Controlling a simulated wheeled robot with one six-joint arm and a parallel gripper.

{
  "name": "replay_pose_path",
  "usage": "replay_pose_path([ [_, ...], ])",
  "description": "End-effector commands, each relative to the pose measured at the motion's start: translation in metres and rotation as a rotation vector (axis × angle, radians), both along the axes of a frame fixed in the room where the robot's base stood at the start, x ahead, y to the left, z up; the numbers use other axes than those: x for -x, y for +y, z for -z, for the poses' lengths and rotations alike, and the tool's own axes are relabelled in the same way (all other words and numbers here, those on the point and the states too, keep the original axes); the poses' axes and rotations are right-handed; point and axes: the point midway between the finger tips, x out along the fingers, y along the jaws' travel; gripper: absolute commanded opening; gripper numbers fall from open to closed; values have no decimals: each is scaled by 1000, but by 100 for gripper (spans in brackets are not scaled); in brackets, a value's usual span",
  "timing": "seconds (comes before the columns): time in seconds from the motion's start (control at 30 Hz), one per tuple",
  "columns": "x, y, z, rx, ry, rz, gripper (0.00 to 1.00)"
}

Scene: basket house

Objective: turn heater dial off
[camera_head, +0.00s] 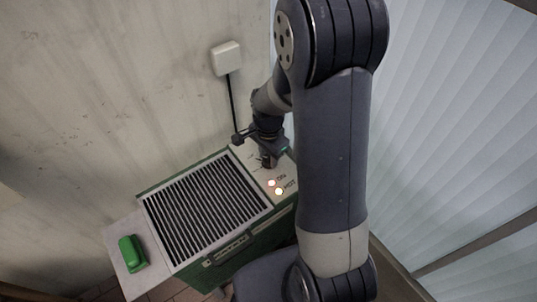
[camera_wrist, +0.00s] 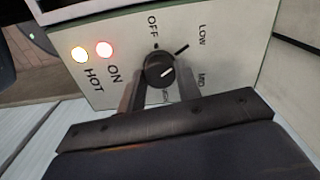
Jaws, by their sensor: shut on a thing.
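The heater (camera_head: 160,262) is a green and white box with a dark slatted grille (camera_head: 205,205) on top. Its pale control panel (camera_wrist: 110,20) carries a round black dial (camera_wrist: 159,70) with a short white mark. The labels OFF, LOW and MID show around the dial; another label is partly hidden by a finger. The white mark lies on the side away from OFF. The ON light (camera_wrist: 104,49) glows reddish and the HOT light (camera_wrist: 79,54) glows yellow-white. My gripper (camera_wrist: 160,82) is shut on the dial, one finger each side. In the head view, my gripper (camera_head: 268,158) hides the dial.
A white wall box (camera_head: 226,58) with a black cord hangs above the heater. A green object (camera_head: 132,253) sits on a pale surface left of the grille. The wall (camera_head: 110,90) is close behind, and pale slatted panels (camera_head: 450,130) stand to the right.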

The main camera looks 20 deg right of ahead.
Motion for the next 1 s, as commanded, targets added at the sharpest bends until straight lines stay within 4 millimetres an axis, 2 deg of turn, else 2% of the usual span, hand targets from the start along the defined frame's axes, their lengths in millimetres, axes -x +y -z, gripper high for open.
replay_pose_path([
  [0.27, 0, 0, 0, 0, 0, -21, 9],
  [0.47, 0, 0, 0, 0, 0, -106, 9],
  [1.0, 0, 0, 0, 0, -1, -583, 9],
])
